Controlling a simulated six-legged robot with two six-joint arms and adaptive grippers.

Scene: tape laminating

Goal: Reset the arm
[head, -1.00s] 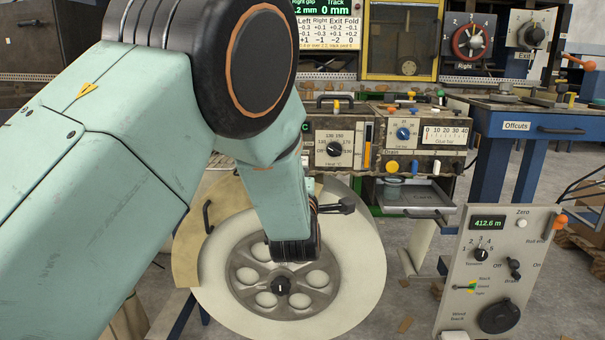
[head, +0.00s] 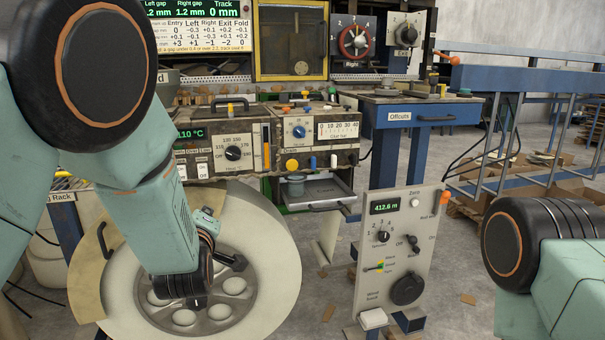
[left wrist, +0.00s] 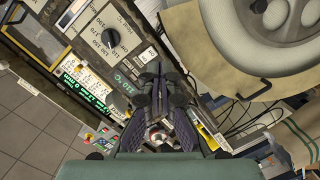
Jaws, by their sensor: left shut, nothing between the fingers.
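My left arm comes in from the left of the head view and hangs bent downward in front of the large white roll (head: 273,255). My left gripper (head: 232,262) is partly hidden by its own wrist; its dark fingers point to the right, in front of the roll's face. In the left wrist view the fingers (left wrist: 160,88) are together and empty, over the control panel. I cannot tell the exact gap to the roll. Part of my right arm shows at the right edge of the head view; its gripper is out of the frame.
A control panel with a heat dial (head: 232,153) stands behind the roll. A grey control post (head: 397,255) reading 412.6 m stands between my arms. A blue offcuts table (head: 420,106) is behind it. Bare floor shows between the roll and the post.

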